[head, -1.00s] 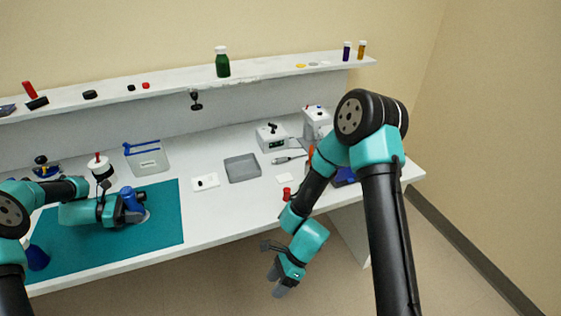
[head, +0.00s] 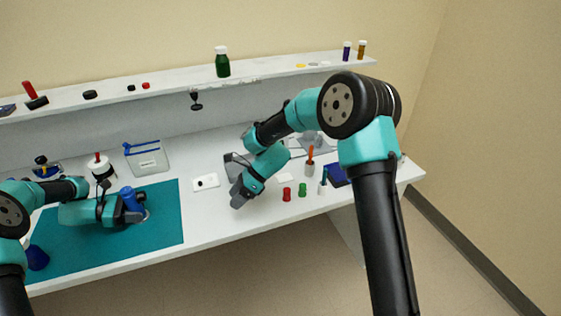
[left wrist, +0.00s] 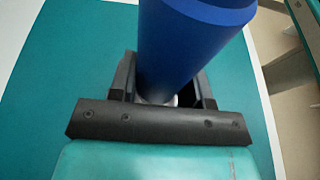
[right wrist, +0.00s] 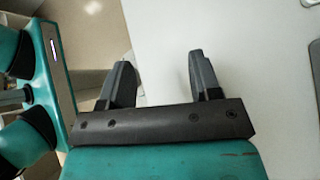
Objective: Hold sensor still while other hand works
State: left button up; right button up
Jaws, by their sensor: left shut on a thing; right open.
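The blue cylindrical sensor (head: 129,197) stands on the teal mat at the left of the bench. My left gripper (head: 136,213) is shut on it low down. In the left wrist view the blue sensor body (left wrist: 192,45) rises between the two fingers (left wrist: 165,88), above a pale lower part. My right gripper (head: 238,196) is open and empty, over the bench right of the mat. In the right wrist view its fingers (right wrist: 160,75) are spread with nothing between them.
A teal mat (head: 165,225) lies under the sensor, with a dark blue cup (head: 37,258) at its front left. A white card (head: 206,182) lies right of the mat. Red (head: 287,194) and green (head: 302,190) pieces stand near the front edge. A shelf (head: 180,78) runs along the back.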

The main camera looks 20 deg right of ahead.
jog(key=w+d+n+h, duration=0.1)
jog(key=w+d, duration=0.2)
jog(key=w, duration=0.1)
jog(key=w+d+n+h, duration=0.1)
jog(key=w+d, duration=0.2)
jog(key=w, duration=0.1)
jog(key=w+d+r+h, duration=0.1)
jog(key=w+d+h, duration=0.1)
jog(key=w+d, duration=0.1)
jog(key=shift+w+d+n, duration=0.1)
jog(key=shift+w+n, duration=0.3)
jog(key=shift+w, duration=0.05)
jog(key=w+d+r+h, duration=0.2)
jog(key=w+d, duration=0.2)
jog(key=d, duration=0.2)
jog(key=w+d+r+t+h, duration=0.1)
jog(key=w+d+r+h, duration=0.2)
jog(key=w+d, duration=0.2)
jog(key=shift+w+d+r+t+h, duration=0.15)
jog(key=shift+d+t+h, duration=0.15)
jog(key=shift+d, duration=0.4)
jog(key=shift+f, duration=3.45)
jog(key=shift+f, duration=0.15)
jog(key=shift+f, duration=2.45)
